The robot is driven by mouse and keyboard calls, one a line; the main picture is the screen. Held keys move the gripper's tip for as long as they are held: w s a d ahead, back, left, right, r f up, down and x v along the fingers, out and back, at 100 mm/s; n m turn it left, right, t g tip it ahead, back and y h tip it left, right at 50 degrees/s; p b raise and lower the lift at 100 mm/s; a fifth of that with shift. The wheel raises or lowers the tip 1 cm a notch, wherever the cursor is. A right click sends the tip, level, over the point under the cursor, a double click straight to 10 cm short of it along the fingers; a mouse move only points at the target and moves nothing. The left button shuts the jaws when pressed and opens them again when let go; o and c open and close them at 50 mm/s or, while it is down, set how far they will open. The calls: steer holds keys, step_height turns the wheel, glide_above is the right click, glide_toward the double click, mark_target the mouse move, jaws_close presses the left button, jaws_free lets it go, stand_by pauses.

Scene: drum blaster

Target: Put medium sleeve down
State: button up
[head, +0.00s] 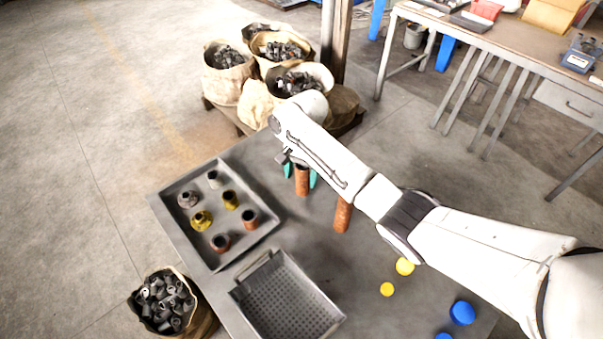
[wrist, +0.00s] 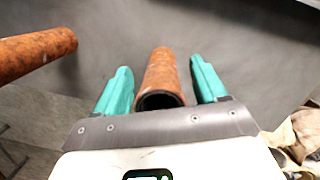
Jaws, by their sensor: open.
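A rusty orange-brown sleeve (head: 302,182) stands upright on the grey table (head: 285,225), near its back edge. My gripper (head: 301,178) has its teal fingers around this sleeve, one on each side. In the wrist view the sleeve (wrist: 162,75) shows its dark open end between the fingers of my gripper (wrist: 161,80), with a gap on both sides. The gripper is open, and my arm hides part of the area above the sleeve. A second, similar rusty sleeve (head: 343,215) stands to the right; it also shows in the wrist view (wrist: 35,55).
A grey tray (head: 240,243) at left holds several small metal parts. A perforated basket (head: 285,300) sits at the front. Yellow discs (head: 387,289) and blue pieces (head: 462,313) lie at front right. Sacks of scrap (head: 228,75) stand behind the table.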

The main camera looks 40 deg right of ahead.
step_height(320, 180, up, 12)
steer(key=d+p, duration=0.1)
steer(key=p, duration=0.1)
steer(key=shift+w+d, duration=0.35)
